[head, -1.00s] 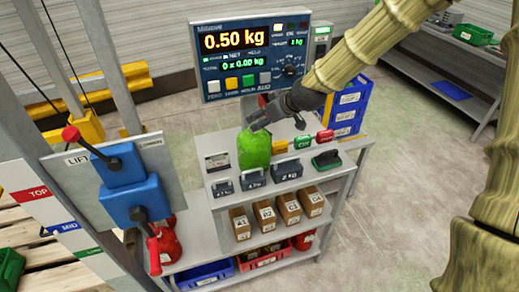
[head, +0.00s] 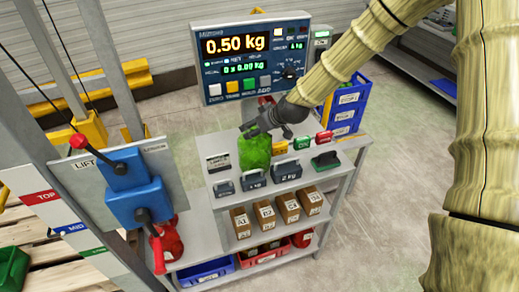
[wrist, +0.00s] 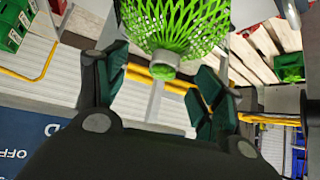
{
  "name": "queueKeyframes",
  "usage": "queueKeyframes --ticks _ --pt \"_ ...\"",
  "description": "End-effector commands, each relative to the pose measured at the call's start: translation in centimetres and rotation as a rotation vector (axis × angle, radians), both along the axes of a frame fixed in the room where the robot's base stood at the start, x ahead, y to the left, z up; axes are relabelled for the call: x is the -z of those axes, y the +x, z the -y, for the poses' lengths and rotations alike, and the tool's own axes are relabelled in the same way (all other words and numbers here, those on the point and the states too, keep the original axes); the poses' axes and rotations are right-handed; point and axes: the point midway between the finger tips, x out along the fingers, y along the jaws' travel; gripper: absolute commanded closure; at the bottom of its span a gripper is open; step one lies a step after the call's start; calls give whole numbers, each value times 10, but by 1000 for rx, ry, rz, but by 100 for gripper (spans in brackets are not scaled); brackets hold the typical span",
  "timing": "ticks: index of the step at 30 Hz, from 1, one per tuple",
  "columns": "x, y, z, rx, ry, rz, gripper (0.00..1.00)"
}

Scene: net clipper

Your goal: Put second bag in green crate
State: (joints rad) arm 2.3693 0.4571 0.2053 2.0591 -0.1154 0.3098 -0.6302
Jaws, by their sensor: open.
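A green net bag (head: 254,152) stands upright on the top of the grey bench in the head view. My gripper (head: 249,130) is just above it, at the top of the bag. In the wrist view the bag's green mesh (wrist: 178,22) and its pale green neck end (wrist: 163,66) show between the two spread fingers of my gripper (wrist: 160,82). The fingers look open, and I see neither pressed on the neck. A green crate (head: 11,268) is partly in view at the lower left edge. A green crate on wooden slats also shows in the wrist view (wrist: 290,67).
A scale display (head: 255,45) reads 0.50 kg behind the bench. Grey weights (head: 287,172) and coloured blocks (head: 303,144) crowd the bench top. The lift panel (head: 125,190) with levers stands left. Floor to the right is clear.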

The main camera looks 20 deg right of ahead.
Motion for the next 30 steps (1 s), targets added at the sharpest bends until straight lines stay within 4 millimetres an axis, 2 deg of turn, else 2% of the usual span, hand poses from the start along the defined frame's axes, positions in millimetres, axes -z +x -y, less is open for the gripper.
queueKeyframes --ticks 14,25,26,30 --pt "7 7 -3 0 0 1 32" --pt "8 6 -2 1 -1 0 98" --pt "8 6 -2 1 0 -1 100" --pt "10 5 -2 1 -1 -4 100"
